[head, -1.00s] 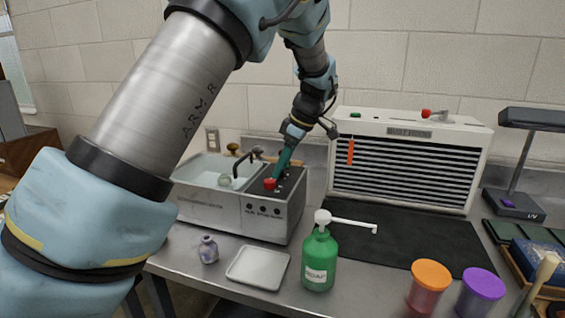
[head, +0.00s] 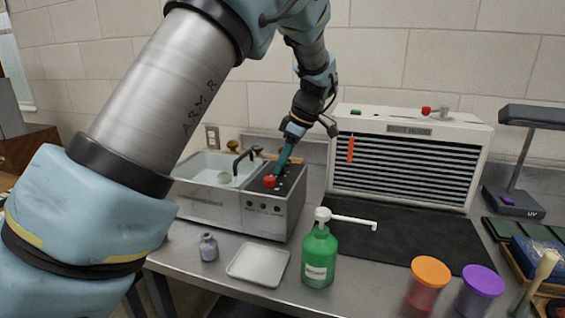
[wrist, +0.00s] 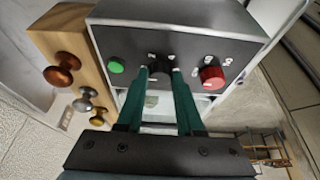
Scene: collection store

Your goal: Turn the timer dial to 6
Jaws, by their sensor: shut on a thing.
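A bench unit (head: 219,212) has a basin at its left and a black control panel (head: 257,185) at its right. In the wrist view the panel (wrist: 186,47) carries a black dial (wrist: 159,74) with small white marks around it and a red dial (wrist: 212,77) with white marks to its right. The marks are too small to read, and no label shows which dial is the timer. My gripper (wrist: 160,71) has its teal fingers shut on the black dial. In the head view my gripper (head: 280,168) reaches down to the panel beside the red dial (head: 270,181); the black dial is hidden there.
A green button (wrist: 116,65) is left of the held dial. A small vase (head: 208,247), a white tray (head: 258,263) and a green pump bottle (head: 319,257) stand in front. A dust hood (head: 410,160) stands to the right.

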